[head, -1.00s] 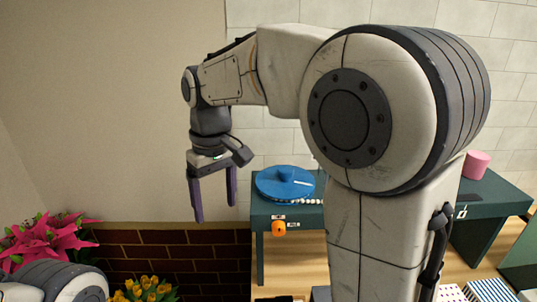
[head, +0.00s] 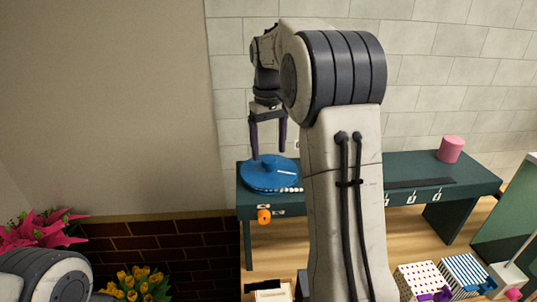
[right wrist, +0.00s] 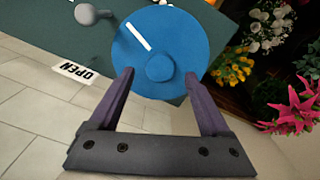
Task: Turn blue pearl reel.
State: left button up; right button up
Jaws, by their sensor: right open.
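The blue pearl reel (head: 284,182) is a round blue disc with a white line on top, lying at the left end of the dark green table. It also shows in the right wrist view (right wrist: 190,40), with a raised blue knob (right wrist: 160,68). White pearls (head: 291,189) lie along its front edge. My right gripper (head: 268,152) is open and empty, its two purple fingers pointing down over the reel. In the right wrist view the fingertips (right wrist: 159,74) stand on either side of the knob; whether they touch the reel I cannot tell. My left gripper is out of view.
An orange round thing (head: 264,216) hangs at the table's front edge. A pink cylinder (head: 451,149) stands on the table's right end. Patterned boxes (head: 420,280) stand at lower right. Pink flowers (head: 40,230) and yellow tulips (head: 140,284) are at lower left.

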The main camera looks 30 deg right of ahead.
aim_at(269, 168)
jog(key=shift+f, duration=1.35)
grip_shut()
